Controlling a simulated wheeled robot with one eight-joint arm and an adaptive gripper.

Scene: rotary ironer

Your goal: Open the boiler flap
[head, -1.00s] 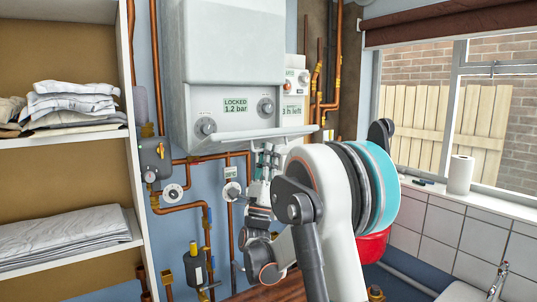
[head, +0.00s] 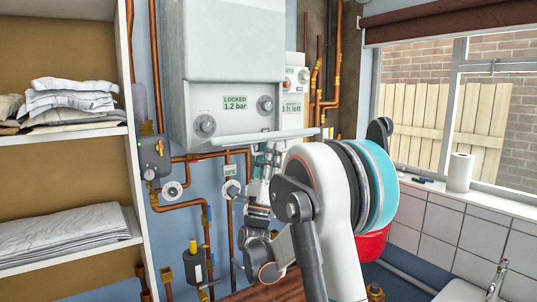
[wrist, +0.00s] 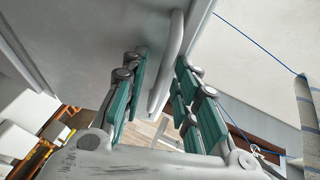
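The white boiler (head: 230,45) hangs on the wall. Its lower front shows two knobs and a display reading "LOCKED 1.2 bar". A pale bar-like edge (head: 235,139) runs along the bottom of this front; I cannot tell how far the flap is open. My gripper (head: 268,152) is just under this edge, partly hidden by my arm. In the wrist view my gripper (wrist: 162,75) is open, with green-padded fingers apart. A rounded grey handle (wrist: 172,52) on a pale panel (wrist: 100,25) lies between the fingertips; contact is not clear.
A shelf unit (head: 70,140) with folded linen stands at left. A second white unit (head: 297,78) is behind the boiler's right side. A paper roll (head: 460,172) stands on the windowsill.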

